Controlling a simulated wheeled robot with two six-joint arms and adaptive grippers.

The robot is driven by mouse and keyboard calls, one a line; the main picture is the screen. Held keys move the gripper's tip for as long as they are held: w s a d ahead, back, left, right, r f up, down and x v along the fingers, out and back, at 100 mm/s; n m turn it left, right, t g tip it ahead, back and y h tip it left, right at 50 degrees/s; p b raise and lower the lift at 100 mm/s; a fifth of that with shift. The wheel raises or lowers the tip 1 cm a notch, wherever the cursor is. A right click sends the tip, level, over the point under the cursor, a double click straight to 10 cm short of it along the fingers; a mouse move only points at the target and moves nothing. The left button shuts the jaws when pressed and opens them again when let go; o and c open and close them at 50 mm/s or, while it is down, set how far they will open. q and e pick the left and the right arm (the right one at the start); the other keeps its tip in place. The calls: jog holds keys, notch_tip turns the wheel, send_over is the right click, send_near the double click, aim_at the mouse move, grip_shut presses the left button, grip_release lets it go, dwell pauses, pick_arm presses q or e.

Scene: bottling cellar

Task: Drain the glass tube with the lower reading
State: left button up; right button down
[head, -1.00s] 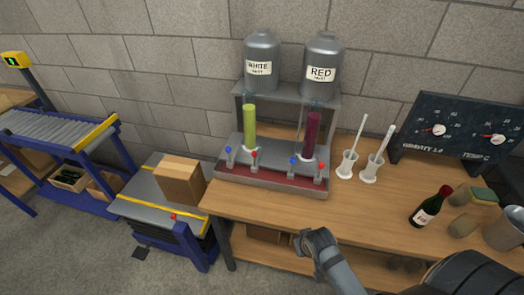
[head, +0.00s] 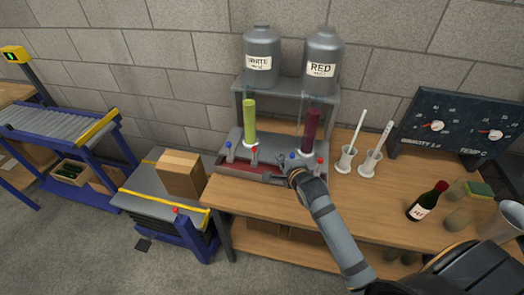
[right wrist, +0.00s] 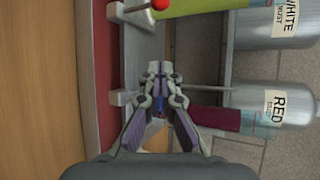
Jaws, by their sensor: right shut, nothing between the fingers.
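A glass tube with yellow-green liquid (head: 249,122) stands below the steel tank marked WHITE (head: 258,66). A glass tube with dark red liquid (head: 311,130) stands below the tank marked RED (head: 322,68). The dark red column's top appears slightly lower in the picture. At the left tube's foot are a blue-knobbed valve (head: 229,146) and a red-knobbed valve (head: 254,150). At the right tube's foot are a blue knob (head: 292,156) and a red knob (head: 320,160). My right gripper (head: 285,163) is shut and empty, close to the right tube's blue knob; contact is unclear. The right wrist view shows its closed fingers (right wrist: 160,72).
The wooden bench (head: 370,205) has free room right of the stand. Two white-based cylinders with rods (head: 346,158), a bottle (head: 427,202) and a gauge board (head: 455,130) stand there. A cardboard box (head: 181,174) sits on the lift table at left.

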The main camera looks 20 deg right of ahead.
jog(key=w+a+f+p, duration=0.2)
jog(key=w+a+p, duration=0.1)
jog(key=w, duration=0.5)
jog(key=shift+w+a+f, duration=0.15)
jog(key=shift+a+f, duration=0.1)
jog(key=shift+f, duration=0.1)
dwell(0.3)
